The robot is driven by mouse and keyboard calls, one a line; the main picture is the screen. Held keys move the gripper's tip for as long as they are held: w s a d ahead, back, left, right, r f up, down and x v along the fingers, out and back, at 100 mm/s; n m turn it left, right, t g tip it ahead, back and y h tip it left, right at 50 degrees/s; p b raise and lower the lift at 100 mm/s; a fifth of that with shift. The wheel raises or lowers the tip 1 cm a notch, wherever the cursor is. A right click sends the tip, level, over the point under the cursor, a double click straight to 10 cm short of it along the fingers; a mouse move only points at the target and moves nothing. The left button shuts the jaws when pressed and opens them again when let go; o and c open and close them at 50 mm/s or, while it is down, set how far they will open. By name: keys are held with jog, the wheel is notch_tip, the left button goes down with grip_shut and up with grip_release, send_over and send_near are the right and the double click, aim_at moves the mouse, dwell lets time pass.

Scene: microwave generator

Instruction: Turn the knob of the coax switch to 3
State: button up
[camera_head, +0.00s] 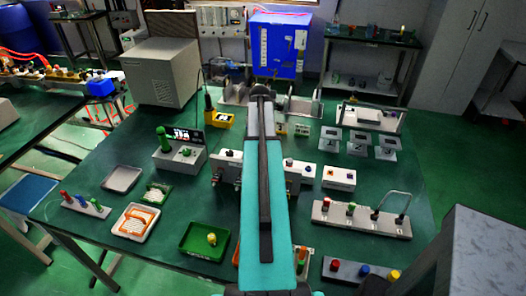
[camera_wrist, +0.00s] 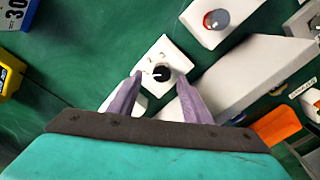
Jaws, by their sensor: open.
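In the wrist view, a small white box with a round black knob (camera_wrist: 160,73) looks like the coax switch (camera_wrist: 166,53). Small marks show on its face beside the knob, too small to read. A light pointer mark on the knob cannot be read clearly. My gripper (camera_wrist: 160,77) is open, its two purple-grey fingers to the left and right of the knob in the picture. I cannot tell whether they touch it or stay above it. In the head view my teal arm reaches forward over the bench and hides what lies under its far end.
A white box with a red-and-grey knob (camera_wrist: 215,20) and a long white block (camera_wrist: 250,75) stand close by. A yellow device (camera_wrist: 8,75) is at the left. In the head view, a blue cabinet (camera_head: 278,45) stands behind and a green tray (camera_head: 205,240) in front.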

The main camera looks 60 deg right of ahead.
jog(key=shift+f+p, duration=0.35)
jog(key=shift+f, duration=1.2)
